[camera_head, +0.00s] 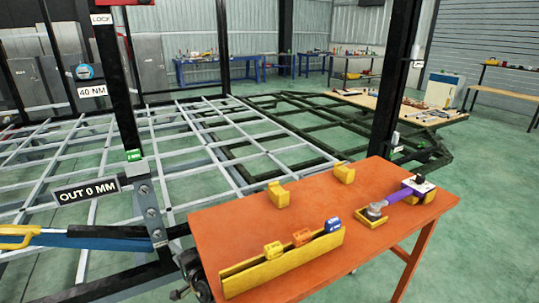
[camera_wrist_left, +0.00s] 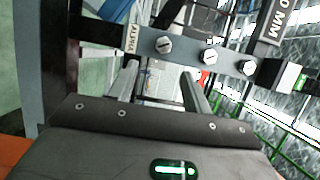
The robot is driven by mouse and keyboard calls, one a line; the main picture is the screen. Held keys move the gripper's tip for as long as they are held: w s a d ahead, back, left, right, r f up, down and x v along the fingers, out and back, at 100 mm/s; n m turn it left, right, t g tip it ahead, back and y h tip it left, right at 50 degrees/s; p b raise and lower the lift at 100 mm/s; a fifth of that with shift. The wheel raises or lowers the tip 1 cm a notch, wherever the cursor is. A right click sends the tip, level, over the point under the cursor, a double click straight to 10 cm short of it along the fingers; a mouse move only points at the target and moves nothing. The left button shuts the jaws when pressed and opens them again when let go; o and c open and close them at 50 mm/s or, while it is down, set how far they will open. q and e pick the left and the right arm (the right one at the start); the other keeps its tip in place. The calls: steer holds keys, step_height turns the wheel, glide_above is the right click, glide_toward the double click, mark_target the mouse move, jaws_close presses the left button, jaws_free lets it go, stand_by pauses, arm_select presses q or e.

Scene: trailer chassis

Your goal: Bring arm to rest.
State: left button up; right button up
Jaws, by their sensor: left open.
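My left gripper (camera_head: 190,272) is low by the near left edge of the orange table, just below the bolted post bracket (camera_head: 146,205). In the left wrist view my left gripper (camera_wrist_left: 158,80) has its two grey fingers apart, with nothing seen between them. The bracket also shows there as a grey plate (camera_wrist_left: 180,48) with three bolts and an ALPHA label, just beyond the fingertips. I cannot tell whether the fingers touch it. My right gripper is in neither view.
The orange table (camera_head: 330,215) holds a yellow rack (camera_head: 285,262) of coloured pieces and a purple-handled tool (camera_head: 400,194) in yellow cradles. A black post (camera_head: 120,85) and the grey chassis frame (camera_head: 190,150) stand close behind. Green floor (camera_head: 480,200) is clear at right.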

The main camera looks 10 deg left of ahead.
arm_select(q)
steer(key=s+d+f+g+h+p, duration=0.15)
steer(key=s+f+h, duration=0.25)
steer(key=s+f, duration=0.75)
steer(key=s+d+f+h+p, duration=0.3)
steer(key=s+f+h, duration=0.35)
steer(key=f, duration=0.75)
steer(key=s+d+f+n+g+h+p, duration=0.1)
steer(key=s+d+f+g, duration=0.1)
steer(key=s, duration=1)
steer(key=s+d+f+n+g+h+p, duration=0.1)
steer(key=s+d+f+g+h, duration=0.1)
steer(key=s, duration=1.1)
steer(key=s+d+f+n+g+h+p, duration=0.1)
steer(key=s+d+f, duration=0.3)
steer(key=s, duration=0.9)
steer(key=shift+f+n+g+p, duration=0.3)
steer(key=shift+f+g+p, duration=0.25)
steer(key=shift+f+g, duration=0.2)
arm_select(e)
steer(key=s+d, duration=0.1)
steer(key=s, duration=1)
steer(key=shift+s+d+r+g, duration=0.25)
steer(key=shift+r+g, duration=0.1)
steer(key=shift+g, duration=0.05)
arm_select(q)
steer(key=shift+w+h, duration=0.1)
steer(key=shift+h, duration=0.15)
